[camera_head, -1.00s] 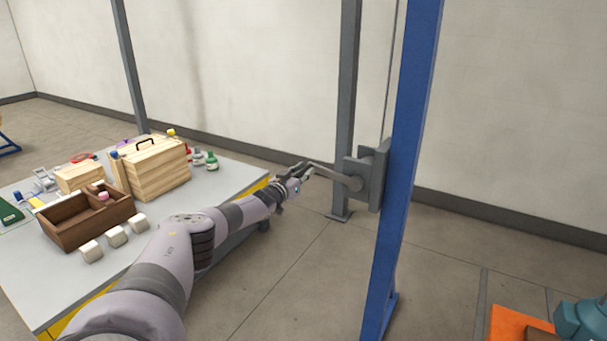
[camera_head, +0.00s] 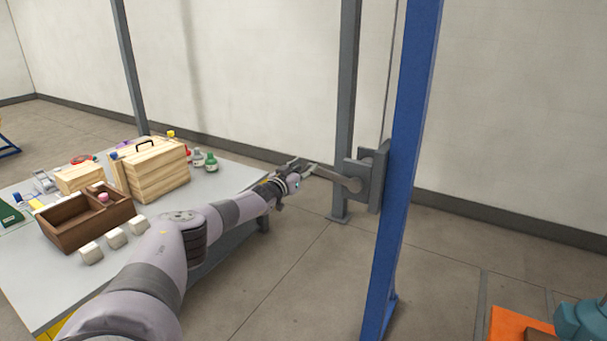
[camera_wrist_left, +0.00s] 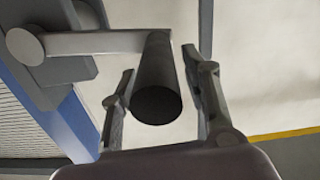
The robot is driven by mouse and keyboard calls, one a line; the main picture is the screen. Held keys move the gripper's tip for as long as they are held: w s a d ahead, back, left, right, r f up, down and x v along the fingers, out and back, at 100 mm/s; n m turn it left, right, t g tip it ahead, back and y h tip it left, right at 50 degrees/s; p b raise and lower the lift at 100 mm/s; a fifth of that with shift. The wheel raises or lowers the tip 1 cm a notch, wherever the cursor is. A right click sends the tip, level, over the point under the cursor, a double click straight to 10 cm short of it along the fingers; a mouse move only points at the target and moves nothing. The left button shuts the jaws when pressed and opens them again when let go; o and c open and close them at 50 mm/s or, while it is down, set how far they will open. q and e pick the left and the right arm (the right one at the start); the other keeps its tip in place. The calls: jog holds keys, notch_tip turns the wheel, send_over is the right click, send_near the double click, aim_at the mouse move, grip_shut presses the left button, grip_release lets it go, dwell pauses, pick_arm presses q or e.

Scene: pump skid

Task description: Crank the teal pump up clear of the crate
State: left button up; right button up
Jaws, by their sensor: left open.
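The grey crank arm (camera_head: 332,177) reaches left from the grey winch housing (camera_head: 377,178) on the blue post. In the left wrist view its black handle grip (camera_wrist_left: 157,85) lies in the gap between the finger tips, with space on both sides. My left gripper (camera_head: 302,166) is open at the crank's outer end; its spread fingers also show in the left wrist view (camera_wrist_left: 162,85). The teal pump (camera_head: 582,319) is cut off at the lower right, beside an orange surface (camera_head: 512,324); whether that is the crate I cannot tell. My right gripper is out of view.
A blue post (camera_head: 400,160) stands right of the crank, with a grey post (camera_head: 346,120) behind. A grey table (camera_head: 180,255) at the left holds a wooden box (camera_head: 155,170), a brown tray (camera_head: 72,232), white blocks and small bottles. The floor between table and posts is clear.

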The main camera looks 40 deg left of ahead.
pick_arm(q)
notch_tip(320, 180, up, 8)
jog(key=shift+r, duration=0.1)
dwell(1.3)
